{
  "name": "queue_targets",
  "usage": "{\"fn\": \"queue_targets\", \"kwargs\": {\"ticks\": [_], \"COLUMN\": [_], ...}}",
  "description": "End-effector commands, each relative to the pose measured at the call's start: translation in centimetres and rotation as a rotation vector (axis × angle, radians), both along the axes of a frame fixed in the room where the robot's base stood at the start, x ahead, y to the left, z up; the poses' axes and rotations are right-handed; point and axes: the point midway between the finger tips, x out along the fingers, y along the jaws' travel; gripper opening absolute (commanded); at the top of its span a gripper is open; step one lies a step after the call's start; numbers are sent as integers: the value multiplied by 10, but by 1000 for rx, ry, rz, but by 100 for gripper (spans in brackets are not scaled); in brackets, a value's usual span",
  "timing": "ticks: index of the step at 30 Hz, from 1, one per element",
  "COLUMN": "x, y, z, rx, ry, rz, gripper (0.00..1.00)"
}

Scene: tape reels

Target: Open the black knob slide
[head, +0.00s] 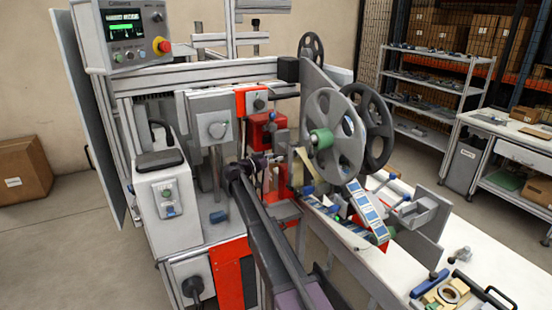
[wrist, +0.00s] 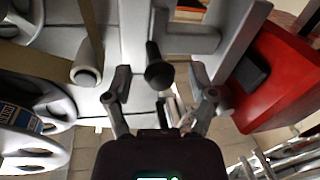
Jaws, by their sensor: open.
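In the wrist view the black knob (wrist: 158,70) sticks out from a grey metal slide part (wrist: 188,40). My gripper (wrist: 160,92) is open, with one finger left of the knob and one right of it. The knob's end lies between the fingers in the picture, with a visible gap on both sides. I cannot tell how far away it is in depth. In the head view my gripper (head: 272,160) is at the middle of the machine, in front of the red block. The knob cannot be made out there.
A red block (wrist: 282,75) is close on the right in the wrist view. A grey peg (wrist: 86,72) and white reels (wrist: 35,150) are on the left. In the head view a grey reel (head: 333,125) and a label strip (head: 366,208) stand right of my gripper.

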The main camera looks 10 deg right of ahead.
Motion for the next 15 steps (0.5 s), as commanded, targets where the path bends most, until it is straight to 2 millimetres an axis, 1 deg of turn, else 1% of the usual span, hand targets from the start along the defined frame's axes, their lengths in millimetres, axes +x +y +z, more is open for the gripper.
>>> {"fn": "queue_targets", "kwargs": {"ticks": [4,12,13,14,15], "x": [2,2,2,2,2], "y": [-4,-5,-5,-5,-5], "z": [0,0,0,0,0], "rx": [0,0,0,0,0], "ry": [0,0,0,0,0], "rz": [0,0,0,0,0], "gripper": [73,73,67,58,46]}}
